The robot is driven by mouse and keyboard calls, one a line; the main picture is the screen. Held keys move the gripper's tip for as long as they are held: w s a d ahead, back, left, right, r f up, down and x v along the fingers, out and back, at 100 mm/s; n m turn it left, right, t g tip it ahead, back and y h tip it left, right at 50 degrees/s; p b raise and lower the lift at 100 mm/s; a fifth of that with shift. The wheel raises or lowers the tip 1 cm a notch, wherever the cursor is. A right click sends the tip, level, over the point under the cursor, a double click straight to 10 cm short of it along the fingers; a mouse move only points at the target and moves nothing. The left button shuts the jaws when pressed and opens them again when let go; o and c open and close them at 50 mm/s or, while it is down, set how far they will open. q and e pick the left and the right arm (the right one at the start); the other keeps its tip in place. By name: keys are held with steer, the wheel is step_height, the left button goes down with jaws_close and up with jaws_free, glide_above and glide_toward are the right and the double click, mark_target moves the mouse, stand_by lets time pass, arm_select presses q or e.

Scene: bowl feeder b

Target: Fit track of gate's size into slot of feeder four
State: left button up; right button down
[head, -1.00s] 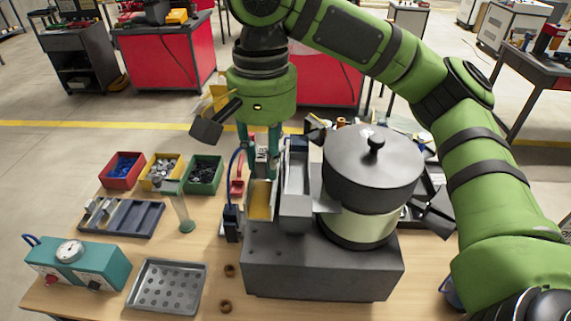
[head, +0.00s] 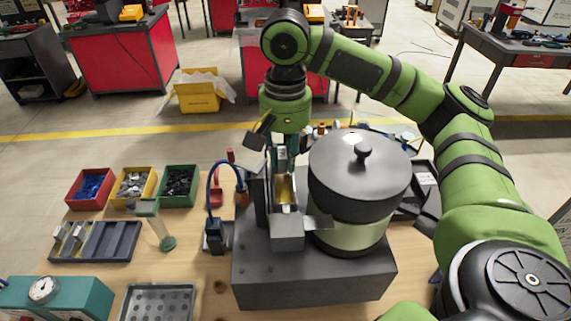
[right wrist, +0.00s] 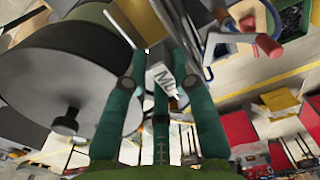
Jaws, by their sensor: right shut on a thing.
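My right gripper (head: 284,160) points down behind and above the front of the bowl feeder (head: 320,268), left of its lidded drum (head: 358,180). It is shut on a track (head: 285,190) with a yellowish inner face. In the right wrist view the fingers (right wrist: 165,85) hold a pale block with an "M" label (right wrist: 161,76). The track lies between the feeder's dark side walls, in line with the slot (head: 288,232). I cannot tell whether it is seated. A rack (head: 110,243) at the left holds silver pieces in its left part. My left gripper is not in view.
Red (head: 90,187), yellow (head: 134,185) and green (head: 178,185) parts bins stand at the back left. A perforated tray (head: 157,305) lies in front.

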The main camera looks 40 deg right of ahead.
mark_target(285, 168)
steer(key=shift+f, duration=0.25)
steer(key=shift+s+f+p, duration=0.2)
steer(key=shift+f+p, duration=0.55)
steer(key=shift+f, duration=0.45)
steer(key=shift+s+f, duration=0.15)
steer(key=shift+f, duration=0.2)
steer(key=shift+a+f, duration=0.1)
steer(key=shift+f, duration=0.15)
steer(key=c, duration=1)
jaws_free()
steer(key=shift+f, duration=0.1)
steer(key=shift+w+d, duration=0.2)
steer(key=shift+w+a+r, duration=0.1)
steer(key=shift+r, duration=0.3)
step_height(285, 168, up, 7)
steer(key=shift+f+b, duration=0.1)
steer(key=shift+b, duration=1)
step_height(285, 168, up, 4)
steer(key=shift+f+p, duration=0.1)
steer(key=shift+p, duration=0.5)
steer(key=shift+r, duration=0.45)
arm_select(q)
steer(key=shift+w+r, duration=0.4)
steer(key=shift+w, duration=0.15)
